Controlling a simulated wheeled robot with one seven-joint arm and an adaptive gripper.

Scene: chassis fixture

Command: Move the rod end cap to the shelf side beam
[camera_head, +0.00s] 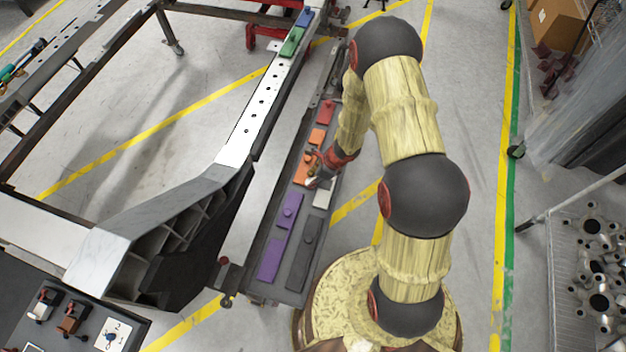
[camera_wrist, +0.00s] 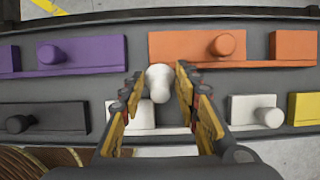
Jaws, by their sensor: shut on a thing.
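A white block (camera_wrist: 130,115) with a round white knob (camera_wrist: 158,82) is in the middle of the wrist view, likely the rod end cap, though no label shows. My gripper (camera_wrist: 158,95) has its yellow fingers on both sides of the knob and is shut on it. I cannot tell whether the block is lifted off the tray. In the head view my gripper (camera_head: 316,174) is low over the dark tray, and the grip is too small to make out. A long pale beam with holes (camera_head: 257,110), likely the shelf side beam, runs left of the tray.
The dark tray (camera_wrist: 140,92) holds purple (camera_wrist: 95,54), orange (camera_wrist: 195,47), black (camera_wrist: 50,118) and other blocks with knobs. Another white block (camera_wrist: 240,107) is close on the right. Green (camera_head: 292,42) and blue (camera_head: 305,17) pieces sit at the beam's far end; its middle is clear.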

